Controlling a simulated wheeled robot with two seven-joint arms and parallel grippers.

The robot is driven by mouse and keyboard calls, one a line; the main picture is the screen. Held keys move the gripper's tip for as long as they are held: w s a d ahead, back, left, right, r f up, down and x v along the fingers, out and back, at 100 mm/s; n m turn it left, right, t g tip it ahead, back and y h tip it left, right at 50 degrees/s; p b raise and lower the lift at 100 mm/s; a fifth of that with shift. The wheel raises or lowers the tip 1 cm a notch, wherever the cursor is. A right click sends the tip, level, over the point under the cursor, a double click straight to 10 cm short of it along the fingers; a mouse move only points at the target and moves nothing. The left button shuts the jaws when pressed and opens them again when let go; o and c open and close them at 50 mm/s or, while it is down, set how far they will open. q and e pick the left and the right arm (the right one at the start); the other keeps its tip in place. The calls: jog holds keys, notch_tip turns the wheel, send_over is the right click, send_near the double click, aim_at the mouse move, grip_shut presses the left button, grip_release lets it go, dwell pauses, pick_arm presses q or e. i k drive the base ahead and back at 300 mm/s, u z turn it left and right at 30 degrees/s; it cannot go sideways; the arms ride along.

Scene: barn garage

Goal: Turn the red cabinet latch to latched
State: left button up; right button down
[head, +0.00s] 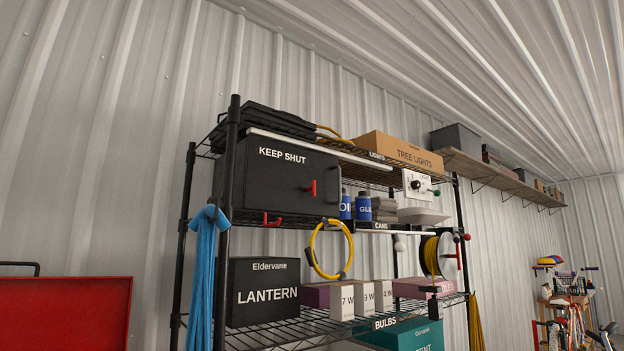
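A black cabinet (263,182) labelled KEEP SHUT sits on the upper part of the black wire rack. Its front looks closed. A small red latch (313,188) is on the right part of the cabinet front; its lever looks upright. A dark handle (333,198) is just right of the latch. The latch is too small to tell whether it is latched. Neither of my grippers is in the head view.
The wire rack (233,140) has a blue cloth (205,265) on its left post. A red hook (271,220) is below the cabinet. Cans (362,207) stand right of it, with a yellow cord coil (331,250) below. A red chest (65,312) stands at lower left.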

aim_at(313, 188)
jog(key=z, duration=2.3)
jog(key=i, duration=2.5)
jog(key=u, duration=2.85)
